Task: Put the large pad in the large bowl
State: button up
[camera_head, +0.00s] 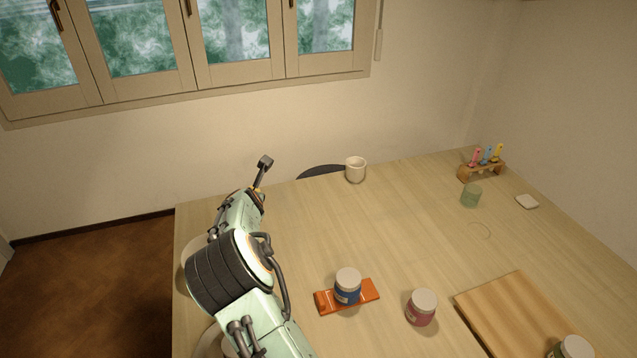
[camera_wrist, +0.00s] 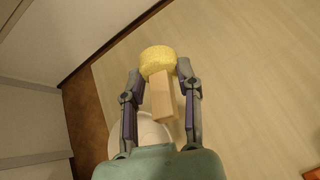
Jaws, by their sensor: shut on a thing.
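My gripper (camera_wrist: 160,68) is shut on a yellow, rough-textured pad (camera_wrist: 158,56) with a pale wooden block-like part (camera_wrist: 162,100) reaching back between the fingers. The pad is at the fingertips in the wrist view. A white round bowl (camera_wrist: 148,130) lies beyond the block and fingers, partly hidden by them. In the head view, two pale round rims show at the table's left edge behind my arm, an upper one (camera_head: 188,262) and a lower one (camera_head: 208,342). I cannot tell which one the wrist view shows. My arm hides the fingers and pad in the head view.
A blue-labelled jar (camera_head: 347,287) stands on an orange rest (camera_head: 326,301), with a red-labelled jar (camera_head: 421,307) to its right. The table's middle is clear.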

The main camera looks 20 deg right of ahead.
jog(key=s+a+f+n+t+y, duration=0.2)
jog(key=s+a+n+y, duration=0.1)
jog(key=a, duration=1)
jog(key=shift+t, duration=0.3)
jog(key=shift+w+f, duration=0.2)
jog(key=shift+f, duration=5.3)
jog(key=o, duration=1)
notch_tip(320, 180, up, 7)
